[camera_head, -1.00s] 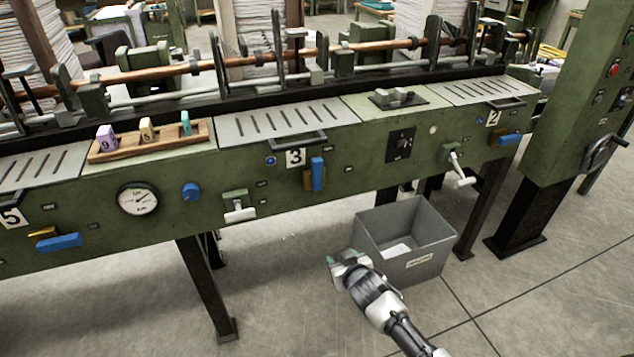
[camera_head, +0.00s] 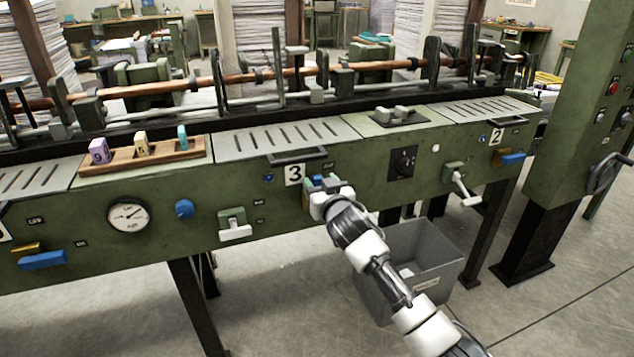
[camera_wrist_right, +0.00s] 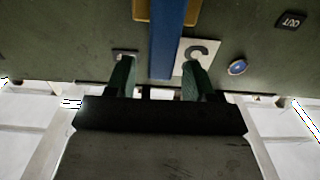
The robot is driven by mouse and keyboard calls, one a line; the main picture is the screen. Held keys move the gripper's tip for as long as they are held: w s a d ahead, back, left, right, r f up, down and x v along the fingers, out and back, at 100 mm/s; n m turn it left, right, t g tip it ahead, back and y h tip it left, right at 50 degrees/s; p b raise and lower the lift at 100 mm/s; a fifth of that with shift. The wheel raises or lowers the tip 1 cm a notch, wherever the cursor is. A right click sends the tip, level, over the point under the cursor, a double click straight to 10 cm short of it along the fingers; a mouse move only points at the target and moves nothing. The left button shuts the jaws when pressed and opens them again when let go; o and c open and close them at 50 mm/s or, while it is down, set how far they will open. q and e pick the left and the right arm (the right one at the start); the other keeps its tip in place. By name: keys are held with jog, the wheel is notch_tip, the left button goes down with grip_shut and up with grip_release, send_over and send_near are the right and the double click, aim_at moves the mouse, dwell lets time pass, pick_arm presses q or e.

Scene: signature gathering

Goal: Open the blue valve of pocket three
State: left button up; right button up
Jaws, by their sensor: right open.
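The blue valve of pocket three (camera_wrist_right: 168,30) is a bar-shaped handle on a brass-coloured base (camera_wrist_right: 193,12), just beside the white number 3 plate (camera_head: 294,174). In the head view my right gripper (camera_head: 322,184) is in front of this valve and hides most of it. In the right wrist view the blue handle runs lengthwise between the two green fingers (camera_wrist_right: 157,76). The fingers are apart, one on each side of it, and I see gaps between them and the handle. My left gripper is out of view.
Pocket two's blue valve (camera_head: 513,158) and another blue valve (camera_head: 43,260) at the far left lie roughly flat along the green panel. A white lever (camera_head: 236,232), a blue knob (camera_head: 184,208) and a gauge (camera_head: 128,215) are left of my arm. A grey bin (camera_head: 440,245) stands below.

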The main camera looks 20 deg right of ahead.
jog(key=shift+w, duration=1.1)
grip_shut()
